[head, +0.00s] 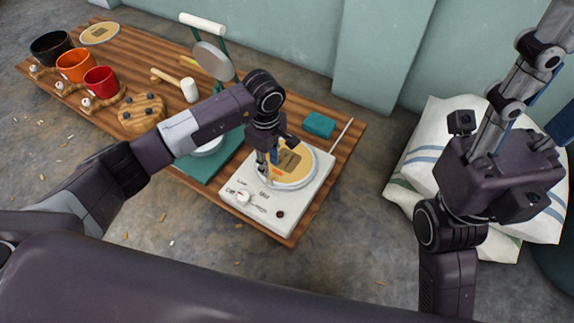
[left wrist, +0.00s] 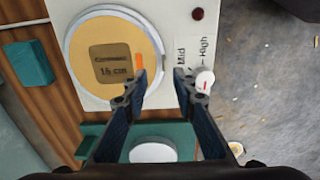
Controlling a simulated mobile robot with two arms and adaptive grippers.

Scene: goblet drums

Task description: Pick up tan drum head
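A tan drum head (head: 296,157), a flat disc with a brown label, lies on the round plate of the white hot plate (head: 262,211). In the left wrist view the tan drum head (left wrist: 84,52) shows its label and a small orange mark near its rim. My left gripper (head: 268,172) is over the near left edge of the disc. In the left wrist view my left gripper (left wrist: 160,84) is open with nothing between its fingers, one fingertip overlapping the disc's rim. Another tan disc (head: 99,33) lies at the table's far left. My right gripper's fingertips are out of clear view.
The wooden table (head: 335,158) also holds black, orange and red cups (head: 101,81), a wooden block with dark knobs (head: 141,113), a white-headed mallet (head: 189,90), a green press stand (head: 207,168) and a teal block (head: 318,125). Striped sacks (head: 420,160) lie on the right.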

